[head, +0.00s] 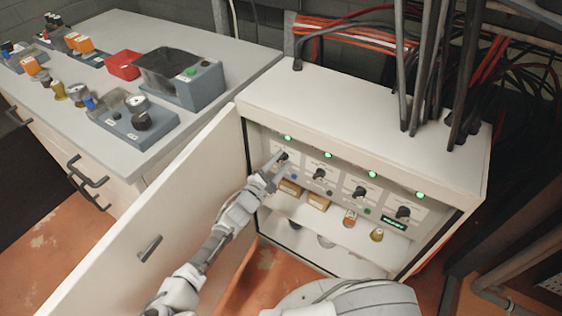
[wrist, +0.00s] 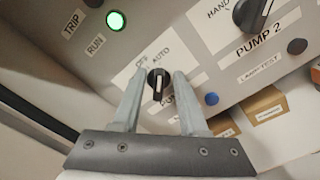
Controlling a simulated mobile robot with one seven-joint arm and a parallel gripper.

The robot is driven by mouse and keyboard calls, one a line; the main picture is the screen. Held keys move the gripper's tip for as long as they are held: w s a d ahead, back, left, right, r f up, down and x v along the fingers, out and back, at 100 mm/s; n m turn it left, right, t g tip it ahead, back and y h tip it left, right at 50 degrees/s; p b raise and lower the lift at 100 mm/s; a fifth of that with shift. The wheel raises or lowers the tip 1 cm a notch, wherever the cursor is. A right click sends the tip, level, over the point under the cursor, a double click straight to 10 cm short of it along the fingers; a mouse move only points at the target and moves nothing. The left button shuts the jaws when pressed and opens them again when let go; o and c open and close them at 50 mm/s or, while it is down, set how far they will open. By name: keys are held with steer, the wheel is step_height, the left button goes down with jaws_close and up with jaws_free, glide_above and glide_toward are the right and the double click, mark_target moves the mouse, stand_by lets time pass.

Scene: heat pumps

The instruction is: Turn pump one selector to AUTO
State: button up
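The pump one selector (wrist: 158,85) is a black knob with a white line, on a white label plate below a lit green lamp. OFF and AUTO show above it; the rest of the plate is partly covered by my fingers. The white line runs roughly up and down in the wrist view; I cannot tell which word it marks. My gripper (wrist: 160,76) has its fingers apart, one on each side of the knob, with small gaps. In the head view my gripper (head: 277,163) is at the leftmost selector of the panel and partly hides it (head: 283,156).
The pump 2 knob (wrist: 254,14) is close on the right. The open cabinet door (head: 165,215) stands left of my arm. A shelf (head: 335,225) with small boxes lies below the panel. Cables (head: 440,60) rise from the cabinet top. A grey bench (head: 215,50) holds parts.

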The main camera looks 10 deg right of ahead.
steer(key=p+v, duration=0.2)
steer(key=v, duration=1.5)
steer(key=shift+a+p, duration=0.2)
steer(key=shift+p, duration=0.2)
steer(key=shift+s+r, duration=0.15)
